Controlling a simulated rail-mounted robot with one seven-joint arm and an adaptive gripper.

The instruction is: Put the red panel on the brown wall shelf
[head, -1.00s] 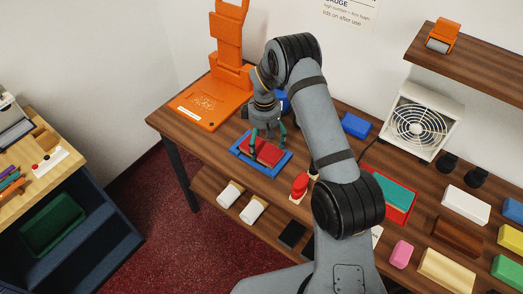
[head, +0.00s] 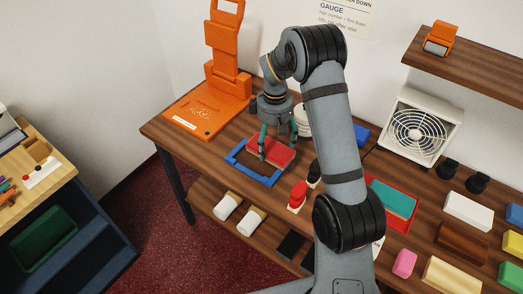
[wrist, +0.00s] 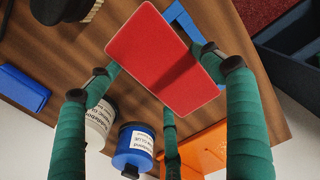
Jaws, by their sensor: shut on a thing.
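The red panel (head: 272,150) is a flat red slab held between the teal fingers of my gripper (head: 277,150). It is raised above the blue frame-like tray (head: 236,160), whose brown inside shows below it. In the wrist view the panel (wrist: 165,60) fills the space between the fingers of my gripper (wrist: 160,68), with finger pads at its edges. The brown wall shelf (head: 480,70) is high on the wall at the upper right, apart from my gripper. Its right end is out of frame.
An orange tape dispenser-like item (head: 440,38) stands on the shelf's left part. A white fan unit (head: 420,125) is below it. A tall orange device (head: 215,100) stands left of my gripper. A red-topped bottle (head: 298,195) and red tray (head: 408,217) are on the counter.

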